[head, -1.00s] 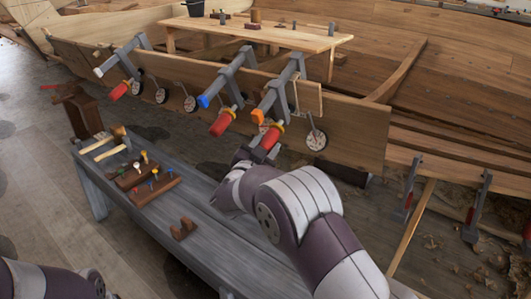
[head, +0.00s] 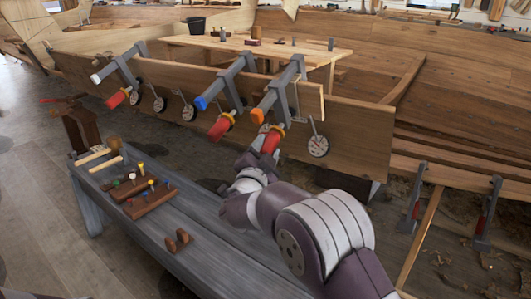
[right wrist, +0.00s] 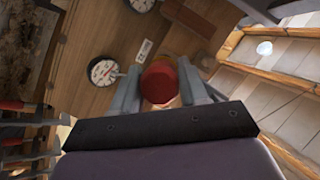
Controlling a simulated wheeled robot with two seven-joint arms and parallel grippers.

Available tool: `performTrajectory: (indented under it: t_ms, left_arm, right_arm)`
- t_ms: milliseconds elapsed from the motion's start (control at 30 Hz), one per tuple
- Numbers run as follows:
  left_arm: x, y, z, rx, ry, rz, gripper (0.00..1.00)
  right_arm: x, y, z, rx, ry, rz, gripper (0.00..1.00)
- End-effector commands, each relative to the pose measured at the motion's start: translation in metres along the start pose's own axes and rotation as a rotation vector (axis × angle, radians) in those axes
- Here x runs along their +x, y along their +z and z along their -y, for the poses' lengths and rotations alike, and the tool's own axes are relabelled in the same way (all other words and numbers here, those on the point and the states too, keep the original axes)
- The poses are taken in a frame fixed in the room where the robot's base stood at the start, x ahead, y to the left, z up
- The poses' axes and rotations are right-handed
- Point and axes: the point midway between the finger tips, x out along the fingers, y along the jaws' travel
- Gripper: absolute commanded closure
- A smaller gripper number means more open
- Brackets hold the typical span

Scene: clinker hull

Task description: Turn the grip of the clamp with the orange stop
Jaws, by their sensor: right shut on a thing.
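The clamp with the orange stop (head: 257,116) is the rightmost of the three clamps on the hull plank. Its grey bar (head: 277,92) slants up over the plank edge, and its red grip (head: 271,141) with a yellow collar points down toward me. My right gripper (head: 264,156) is at the lower end of this grip. In the right wrist view the red grip (right wrist: 158,82) sits end-on between my two fingers, which are shut on it. My left gripper is not in view.
The blue-stop clamp (head: 201,103) and white-stop clamp (head: 96,79) stand to the left. Round dials (head: 318,146) hang along the plank (head: 350,135). A grey bench (head: 190,245) with pegged wooden blocks (head: 150,200) lies below my arm.

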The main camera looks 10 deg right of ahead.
Motion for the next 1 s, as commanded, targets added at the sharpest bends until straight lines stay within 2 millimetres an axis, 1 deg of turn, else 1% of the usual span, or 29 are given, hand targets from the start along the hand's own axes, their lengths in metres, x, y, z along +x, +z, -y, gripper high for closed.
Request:
performTrajectory:
  t_ms: [233, 267, 300, 567, 667, 767, 900, 1000]
  left_arm:
    - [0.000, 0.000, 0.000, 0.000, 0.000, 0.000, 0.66]
    - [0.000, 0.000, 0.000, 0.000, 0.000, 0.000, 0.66]
    - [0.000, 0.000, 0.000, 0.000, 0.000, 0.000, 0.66]
    - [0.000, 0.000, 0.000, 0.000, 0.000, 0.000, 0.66]
    - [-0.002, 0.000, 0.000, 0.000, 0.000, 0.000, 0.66]
    - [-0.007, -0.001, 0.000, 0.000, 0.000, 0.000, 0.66]
    - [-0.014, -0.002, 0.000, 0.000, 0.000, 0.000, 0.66]
    - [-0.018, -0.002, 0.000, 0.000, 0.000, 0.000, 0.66]
  right_arm:
    - [0.000, 0.001, -0.001, -0.002, 0.002, 0.002, 0.87]
    - [0.000, 0.001, -0.001, -0.002, 0.002, 0.002, 0.47]
    - [0.000, 0.001, -0.001, -0.002, 0.002, 0.002, 0.35]
    - [0.000, 0.000, 0.000, -0.001, 0.001, 0.001, 0.35]
    - [-0.007, 0.000, 0.001, -0.001, 0.001, 0.002, 0.35]
    - [-0.027, -0.001, 0.002, -0.002, 0.000, 0.004, 0.35]
    - [-0.067, -0.001, 0.003, -0.002, -0.002, 0.006, 0.35]
    - [-0.092, -0.001, 0.003, -0.001, -0.002, 0.005, 0.35]
